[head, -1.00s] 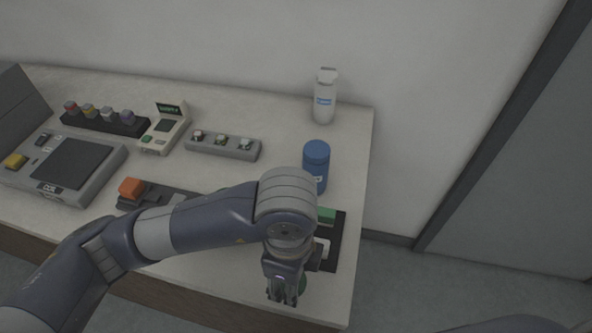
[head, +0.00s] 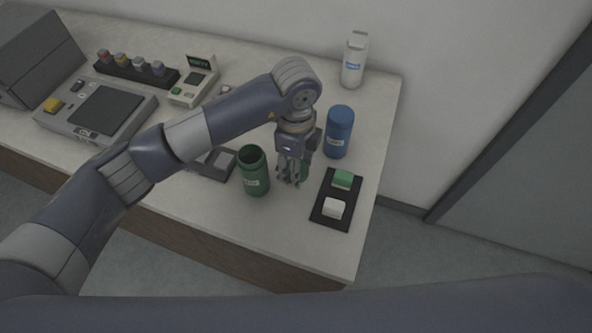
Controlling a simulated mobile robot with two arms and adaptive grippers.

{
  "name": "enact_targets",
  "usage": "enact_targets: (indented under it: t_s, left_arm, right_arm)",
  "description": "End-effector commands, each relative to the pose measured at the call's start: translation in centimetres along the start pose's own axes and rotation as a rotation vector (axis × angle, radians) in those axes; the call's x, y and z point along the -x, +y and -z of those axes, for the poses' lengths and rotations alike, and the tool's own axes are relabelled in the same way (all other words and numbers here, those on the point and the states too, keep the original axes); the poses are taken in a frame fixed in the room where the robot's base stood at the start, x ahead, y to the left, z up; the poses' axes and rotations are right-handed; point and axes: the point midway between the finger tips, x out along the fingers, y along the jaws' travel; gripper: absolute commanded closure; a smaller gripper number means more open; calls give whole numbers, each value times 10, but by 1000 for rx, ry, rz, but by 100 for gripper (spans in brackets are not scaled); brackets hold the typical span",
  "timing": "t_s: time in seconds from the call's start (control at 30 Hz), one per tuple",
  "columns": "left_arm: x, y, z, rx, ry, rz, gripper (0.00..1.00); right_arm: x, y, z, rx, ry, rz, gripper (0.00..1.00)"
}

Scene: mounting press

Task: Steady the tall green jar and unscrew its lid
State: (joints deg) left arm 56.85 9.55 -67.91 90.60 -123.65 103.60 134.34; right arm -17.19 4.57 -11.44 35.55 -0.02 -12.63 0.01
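The tall green jar (head: 254,176) stands upright near the front of the table. Its top shows a rim around a dark inside, and no lid shows on it. My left gripper (head: 289,181) points down just right of the jar, apart from it. A green thing (head: 304,170) shows partly behind its fingers; I cannot tell whether it is the lid or another jar, or whether the fingers hold it. My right arm crosses the bottom of the head view, and its gripper is out of view.
A black tray (head: 326,221) with a green block (head: 343,179) and a white block (head: 333,208) lies right of the gripper. A blue jar (head: 339,133) and white bottle (head: 354,62) stand behind. A grey device (head: 60,121) is at left. The front right table corner is clear.

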Motion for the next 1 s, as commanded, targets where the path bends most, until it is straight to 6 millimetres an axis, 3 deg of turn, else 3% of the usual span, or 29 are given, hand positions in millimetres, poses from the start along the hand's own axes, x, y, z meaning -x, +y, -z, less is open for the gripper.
enact_targets:
  t_s: [0.2, 0.6, 0.63, 0.7, 1.0]
  left_arm:
    - [-30, 2, 1, 0, 1, -4, 82]
    - [-38, 2, 1, 0, 0, -2, 82]
    - [-37, 2, 1, 0, 0, -1, 49]
    - [-37, 2, 1, 0, 0, -2, 34]
    - [-37, 2, 1, 0, 0, -2, 34]
  right_arm:
    - [13, 0, 1, 0, 0, 0, 28]
    - [9, 0, 1, 0, 0, 0, 28]
    - [10, 0, 1, 0, 0, 0, 28]
    - [10, 0, 1, 0, 0, 1, 28]
    - [10, 0, 1, 0, 0, 1, 28]
